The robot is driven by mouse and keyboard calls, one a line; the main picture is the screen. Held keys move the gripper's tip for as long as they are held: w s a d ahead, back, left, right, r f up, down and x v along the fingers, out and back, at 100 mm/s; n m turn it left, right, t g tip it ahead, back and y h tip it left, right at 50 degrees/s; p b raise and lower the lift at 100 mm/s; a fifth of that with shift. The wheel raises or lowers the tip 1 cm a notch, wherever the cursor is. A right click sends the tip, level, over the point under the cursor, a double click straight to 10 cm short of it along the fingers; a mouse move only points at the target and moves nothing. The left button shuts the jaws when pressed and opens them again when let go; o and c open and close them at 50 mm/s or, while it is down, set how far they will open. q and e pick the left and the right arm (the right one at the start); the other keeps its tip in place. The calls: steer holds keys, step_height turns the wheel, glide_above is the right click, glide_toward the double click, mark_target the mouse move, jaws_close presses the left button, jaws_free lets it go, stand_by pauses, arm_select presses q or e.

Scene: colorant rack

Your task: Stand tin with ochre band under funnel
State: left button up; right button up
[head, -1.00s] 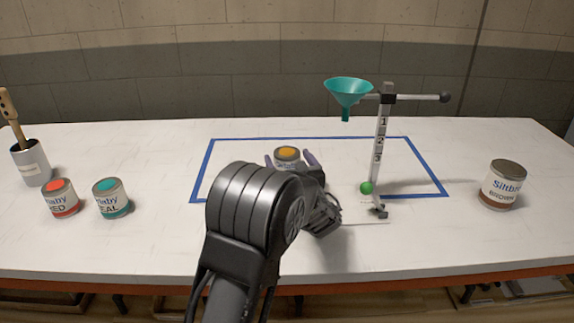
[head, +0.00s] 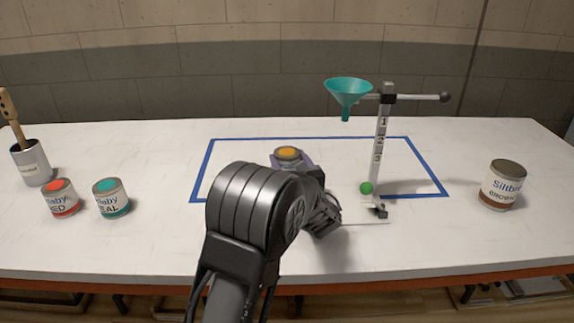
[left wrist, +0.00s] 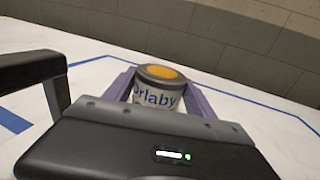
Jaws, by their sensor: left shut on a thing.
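The tin with the ochre lid spot (head: 288,153) stands upright inside the blue taped outline, left of the funnel stand. Its band is hidden behind my gripper. My left gripper (head: 290,162) is shut on this tin, with a purple finger on each side. The left wrist view shows the tin (left wrist: 160,92) between the two fingers (left wrist: 160,95), its label partly covered. The teal funnel (head: 348,90) hangs on the stand's arm, to the right of and above the tin. The stand's post (head: 380,140) carries the marks 1, 2 and 3. My right gripper is out of view.
A red tin (head: 61,197) and a teal tin (head: 111,198) stand at the left, near a cup (head: 32,164) with a wooden-handled tool. A brown tin (head: 502,186) stands at the right. Blue tape (head: 300,138) outlines the middle.

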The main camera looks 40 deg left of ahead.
arm_select(q)
steer(key=shift+c, duration=0.6)
steer(key=shift+r, duration=0.1)
steer(key=shift+r, duration=0.9)
steer(key=shift+s+d+r, duration=0.1)
steer(key=shift+d+r, duration=0.15)
steer(key=shift+r, duration=0.55)
steer(key=v, duration=1.5)
steer(key=shift+s+d, duration=0.15)
steer(key=shift+d, duration=0.1)
steer(key=shift+v, duration=0.95)
steer(key=shift+s+f, duration=0.1)
steer(key=shift+f, duration=0.05)
